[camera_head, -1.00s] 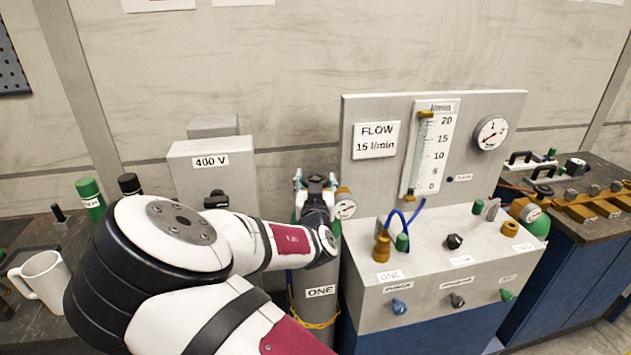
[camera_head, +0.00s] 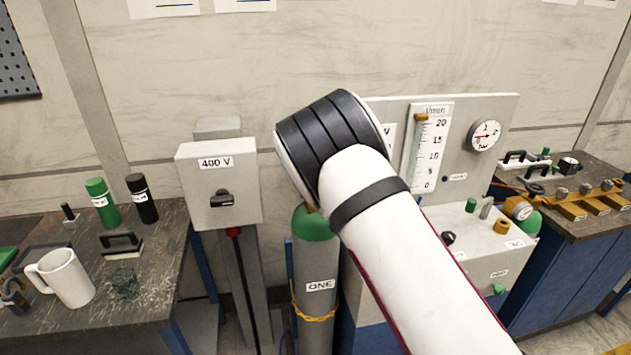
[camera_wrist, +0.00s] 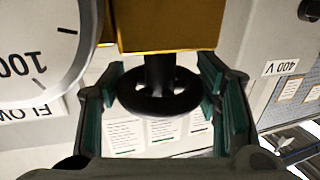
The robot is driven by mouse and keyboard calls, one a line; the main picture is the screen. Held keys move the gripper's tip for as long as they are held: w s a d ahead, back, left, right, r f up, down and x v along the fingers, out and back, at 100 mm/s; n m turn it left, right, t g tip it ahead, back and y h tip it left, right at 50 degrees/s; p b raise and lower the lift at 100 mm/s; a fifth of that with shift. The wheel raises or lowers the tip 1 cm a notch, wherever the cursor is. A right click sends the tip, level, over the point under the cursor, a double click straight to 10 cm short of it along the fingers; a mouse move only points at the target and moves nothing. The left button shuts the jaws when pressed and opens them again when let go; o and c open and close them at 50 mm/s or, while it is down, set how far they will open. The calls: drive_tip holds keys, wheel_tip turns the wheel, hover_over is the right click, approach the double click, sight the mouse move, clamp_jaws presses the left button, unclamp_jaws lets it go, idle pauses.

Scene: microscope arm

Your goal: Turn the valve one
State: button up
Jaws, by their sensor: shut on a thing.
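In the wrist view, a black handwheel (camera_wrist: 158,97) sits on a short stem against a brass valve body (camera_wrist: 170,25). The picture is upside down. My gripper (camera_wrist: 161,85) has its green-padded fingers on either side of the wheel and is shut on it. A dial gauge (camera_wrist: 35,45) is close at the left. In the head view, the cylinder labelled ONE (camera_head: 318,262) stands upright with a green shoulder (camera_head: 313,224). My arm hides its valve, its gauge and my gripper there.
The 400 V box (camera_head: 220,190) stands left of the cylinder. The flow panel (camera_head: 465,150) and its bench unit (camera_head: 500,245) are close on the right, partly behind my arm. A white mug (camera_head: 66,277) and bottles (camera_head: 103,203) stand on the left table.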

drive_tip(key=shift+f, duration=0.1)
drive_tip(key=o, duration=1.2)
drive_tip(key=shift+c, duration=0.2)
drive_tip(key=shift+s, duration=0.1)
drive_tip(key=v, duration=1.2)
drive_tip(key=shift+d, duration=0.15)
